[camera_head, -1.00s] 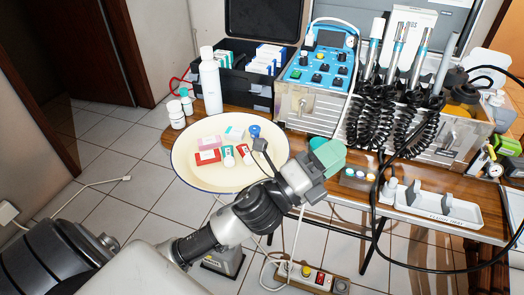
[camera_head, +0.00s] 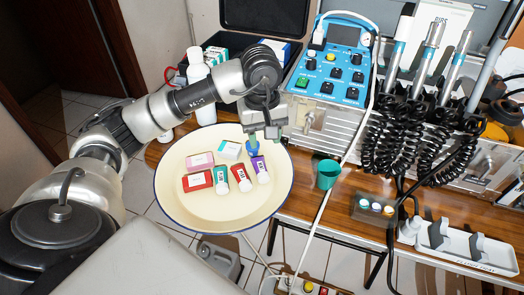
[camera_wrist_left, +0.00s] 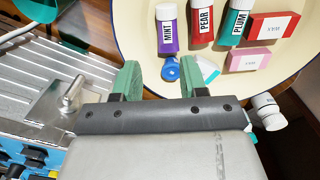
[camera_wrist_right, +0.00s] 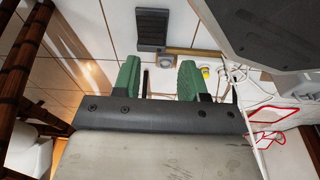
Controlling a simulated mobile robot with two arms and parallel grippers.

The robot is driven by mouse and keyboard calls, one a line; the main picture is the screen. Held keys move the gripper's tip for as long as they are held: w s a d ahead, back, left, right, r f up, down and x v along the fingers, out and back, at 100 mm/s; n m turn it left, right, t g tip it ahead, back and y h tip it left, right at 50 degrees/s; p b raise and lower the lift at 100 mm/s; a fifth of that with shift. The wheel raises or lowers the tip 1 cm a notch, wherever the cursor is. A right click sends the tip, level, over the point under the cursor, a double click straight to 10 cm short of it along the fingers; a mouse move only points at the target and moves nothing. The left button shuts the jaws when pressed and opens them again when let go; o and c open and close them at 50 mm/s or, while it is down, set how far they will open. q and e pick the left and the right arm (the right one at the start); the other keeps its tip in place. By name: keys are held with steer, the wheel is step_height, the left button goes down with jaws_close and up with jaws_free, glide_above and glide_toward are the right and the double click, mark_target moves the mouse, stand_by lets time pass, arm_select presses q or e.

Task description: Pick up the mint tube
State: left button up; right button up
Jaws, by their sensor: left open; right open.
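The mint tube (camera_head: 260,169) is purple with a white label and lies on the round cream tray (camera_head: 222,219). In the left wrist view the tube (camera_wrist_left: 167,30) reads MINT, and a blue round item (camera_wrist_left: 171,71) is at its near end. My left gripper (camera_head: 262,134) is above the tray's back edge, just behind the mint tube. Its green fingers (camera_wrist_left: 161,78) are open with nothing gripped, and the mint tube lies ahead of them. My right gripper (camera_wrist_right: 158,80) is open and empty over the tiled floor, away from the tray.
Beside the mint tube lie a red pear tube (camera_head: 241,178), a teal plum tube (camera_head: 221,180), a red box (camera_head: 197,181) and a pink box (camera_head: 200,161). A white bottle (camera_head: 200,88) stands behind the tray; a green cup (camera_head: 327,174) stands to its right. The tray's front is clear.

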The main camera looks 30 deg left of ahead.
arm_select(q)
steer(key=shift+w+a+y, duration=0.2)
steer(key=shift+a+y, duration=0.1)
steer(key=shift+a, duration=0.25)
glide_above(261, 166)
steer(key=f, duration=0.4)
steer(key=shift+w+a+f, duration=0.2)
steer(key=shift+w+a, duration=0.05)
steer(key=shift+f, duration=0.3)
steer(key=f, duration=0.4)
steer(key=shift+s+d+f+b, duration=0.15)
steer(key=shift+s+d+b, duration=0.15)
steer(key=shift+b, duration=0.05)
steer(key=shift+f, duration=0.4)
arm_select(e)
steer(key=shift+w+a+r, duration=0.15)
steer(key=shift+w+r, duration=0.7)
steer(key=shift+r, duration=0.1)
arm_select(q)
steer(key=c, duration=0.6)
